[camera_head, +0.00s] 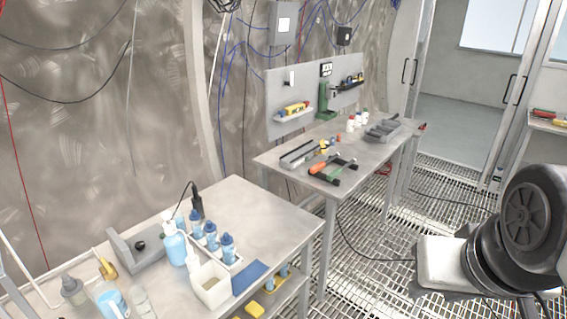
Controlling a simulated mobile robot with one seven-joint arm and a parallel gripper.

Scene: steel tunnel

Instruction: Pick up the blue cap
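I cannot single out a separate loose blue cap. Several small bottles with blue tops, one of them here (228,246), stand in a white rack on the near grey table (265,213). A pale blue squeeze bottle (175,248) stands to their left. A light blue container (111,300) is at the bottom left, partly cut off by the frame edge. My arm shows at the right edge, over the grated floor and apart from the tables. My gripper is not in view.
A second table (296,164) holds tools behind. The near table's back right is clear.

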